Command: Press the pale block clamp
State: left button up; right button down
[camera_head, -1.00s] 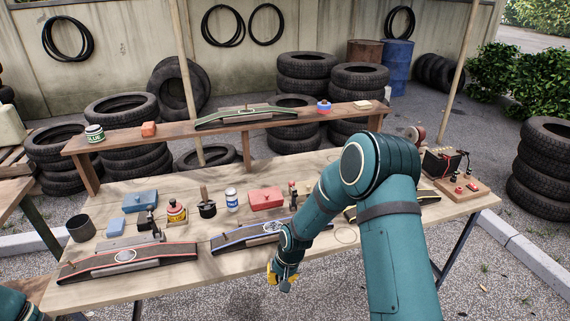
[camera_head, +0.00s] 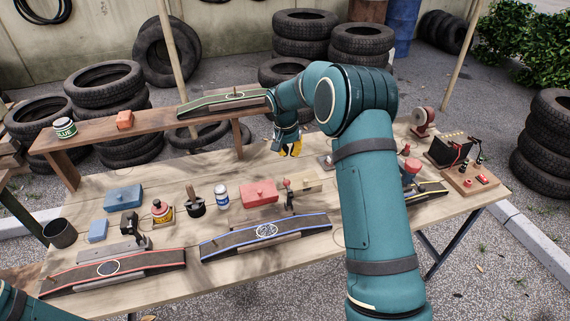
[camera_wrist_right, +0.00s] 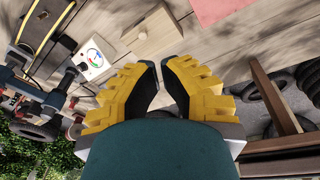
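The pale block clamp (camera_head: 307,182) is a light wooden block with a knob on top, on the workbench right of the red block. In the right wrist view the pale block (camera_wrist_right: 152,34) lies beyond my fingertips, left of the middle. My right gripper (camera_head: 290,147) is above the back of the bench, behind the pale block in the head view and apart from it. Its yellow fingers (camera_wrist_right: 158,66) hold nothing; their tips are close together with a narrow gap. My left gripper is out of view.
A red block (camera_head: 259,193) and a blue block (camera_head: 123,199) with knobs sit on the bench. A raised shelf (camera_head: 150,131) runs along the back. A blue-edged ramp (camera_head: 300,226) lies in front. Bottles and a battery (camera_head: 453,150) also stand here.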

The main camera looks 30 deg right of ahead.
jog(key=shift+w+d+r, duration=0.2)
jog(key=shift+w+r, duration=0.05)
jog(key=shift+r, duration=0.2)
jog(key=shift+s, duration=0.1)
jog(key=shift+f, duration=0.1)
notch_tip(320, 180, down, 9)
jog(key=s, duration=0.2)
jog(key=shift+a+b, duration=0.3)
jog(key=shift+a, duration=0.1)
jog(key=shift+s, duration=0.1)
dwell(0.3)
